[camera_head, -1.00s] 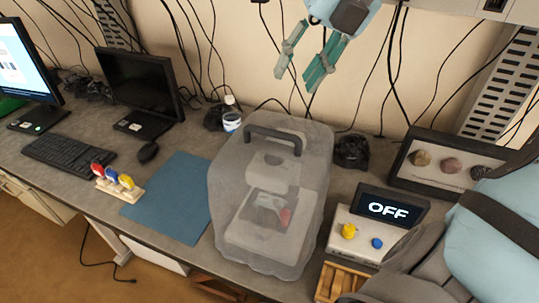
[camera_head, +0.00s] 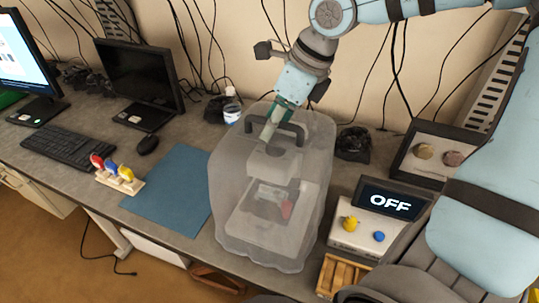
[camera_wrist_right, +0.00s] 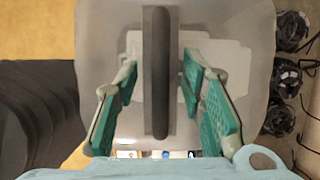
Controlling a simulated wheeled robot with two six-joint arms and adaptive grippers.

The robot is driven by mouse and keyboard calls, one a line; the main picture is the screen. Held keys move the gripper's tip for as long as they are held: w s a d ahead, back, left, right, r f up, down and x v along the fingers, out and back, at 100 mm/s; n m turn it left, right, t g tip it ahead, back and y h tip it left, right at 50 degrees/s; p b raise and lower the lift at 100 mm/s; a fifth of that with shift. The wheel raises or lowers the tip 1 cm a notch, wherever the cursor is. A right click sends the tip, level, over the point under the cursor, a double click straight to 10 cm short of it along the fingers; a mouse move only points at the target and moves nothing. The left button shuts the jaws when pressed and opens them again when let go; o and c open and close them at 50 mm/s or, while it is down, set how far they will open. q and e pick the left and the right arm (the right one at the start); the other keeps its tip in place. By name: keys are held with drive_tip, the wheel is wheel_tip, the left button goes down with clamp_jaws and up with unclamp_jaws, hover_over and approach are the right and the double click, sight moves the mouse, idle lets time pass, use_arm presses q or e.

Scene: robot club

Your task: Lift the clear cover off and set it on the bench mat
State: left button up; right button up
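The clear cover (camera_head: 228,200) is a translucent box standing on the bench over a pale machine with a red part. A dark handle (camera_head: 292,132) runs across its top. My right gripper (camera_head: 268,132) is at the handle from above. In the right wrist view, the handle (camera_wrist_right: 161,75) lies between the two green finger pads (camera_wrist_right: 160,92), with a gap on both sides, so the gripper is open around or just above it. The blue bench mat (camera_head: 170,190) lies flat and bare to the left of the cover. My left gripper is out of view.
A control box with an OFF screen (camera_head: 388,204) and yellow and blue buttons stands right of the cover. A wooden crate (camera_head: 340,275) is in front of it. Colored-handled tools in a stand (camera_head: 118,176) sit left of the mat. A bottle (camera_head: 231,108) stands behind the cover.

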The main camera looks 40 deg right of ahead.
drive_tip(key=shift+w+a+f, duration=0.1)
drive_tip(key=shift+w+f, duration=0.05)
drive_tip(key=shift+f, duration=0.2)
clamp_jaws()
drive_tip(key=shift+r, duration=0.1)
